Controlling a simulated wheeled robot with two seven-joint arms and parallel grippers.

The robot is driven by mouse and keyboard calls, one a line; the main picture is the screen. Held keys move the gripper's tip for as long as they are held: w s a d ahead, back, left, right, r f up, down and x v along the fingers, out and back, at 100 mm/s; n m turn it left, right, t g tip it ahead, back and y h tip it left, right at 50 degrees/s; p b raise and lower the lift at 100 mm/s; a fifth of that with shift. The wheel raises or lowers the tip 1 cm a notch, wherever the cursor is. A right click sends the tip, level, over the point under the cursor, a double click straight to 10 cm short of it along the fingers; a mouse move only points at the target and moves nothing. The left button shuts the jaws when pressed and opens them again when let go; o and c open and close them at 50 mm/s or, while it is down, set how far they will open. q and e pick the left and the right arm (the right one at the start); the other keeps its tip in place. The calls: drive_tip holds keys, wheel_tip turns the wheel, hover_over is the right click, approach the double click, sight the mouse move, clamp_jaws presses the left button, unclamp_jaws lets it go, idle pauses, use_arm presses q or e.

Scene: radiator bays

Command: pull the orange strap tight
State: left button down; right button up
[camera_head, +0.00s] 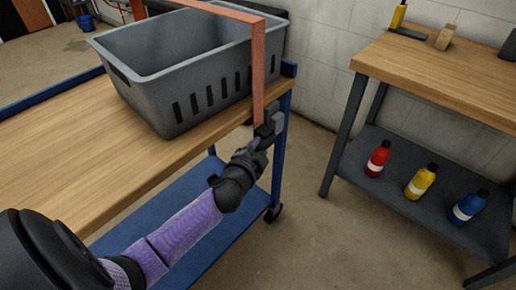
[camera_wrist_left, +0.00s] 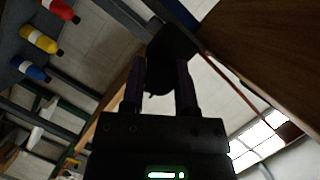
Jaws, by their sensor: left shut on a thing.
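The orange strap (camera_head: 258,70) runs over the grey crate (camera_head: 190,95) and hangs straight down past the cart's right end to a small dark fitting (camera_head: 270,123). My left gripper (camera_head: 261,142) is at this fitting, just beyond the tabletop edge. In the left wrist view, the two fingers (camera_wrist_left: 162,72) are shut on a black part (camera_wrist_left: 173,45), which looks like the fitting's handle. The strap shows there as a thin reddish line (camera_wrist_left: 229,74). The exact grip is dark and partly hidden. My right gripper is not in view.
The crate stands on the wooden top of a blue cart (camera_head: 60,165). A workbench (camera_head: 440,75) stands to the right, with red (camera_head: 378,158), yellow (camera_head: 420,182) and blue (camera_head: 468,207) bottles on its lower shelf. Free floor lies between cart and bench.

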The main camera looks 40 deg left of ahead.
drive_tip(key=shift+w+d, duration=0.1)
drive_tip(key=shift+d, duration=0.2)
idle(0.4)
use_arm(q)
wheel_tip(320, 180, down, 5)
drive_tip(key=b, duration=0.3)
drive_tip(key=shift+s+r, duration=0.1)
drive_tip(key=shift+r, duration=0.05)
drive_tip(key=shift+c, duration=1.8)
unclamp_jaws()
drive_tip(key=p+v, duration=0.3)
drive_tip(key=v, duration=0.6)
drive_tip(key=shift+s, duration=0.35)
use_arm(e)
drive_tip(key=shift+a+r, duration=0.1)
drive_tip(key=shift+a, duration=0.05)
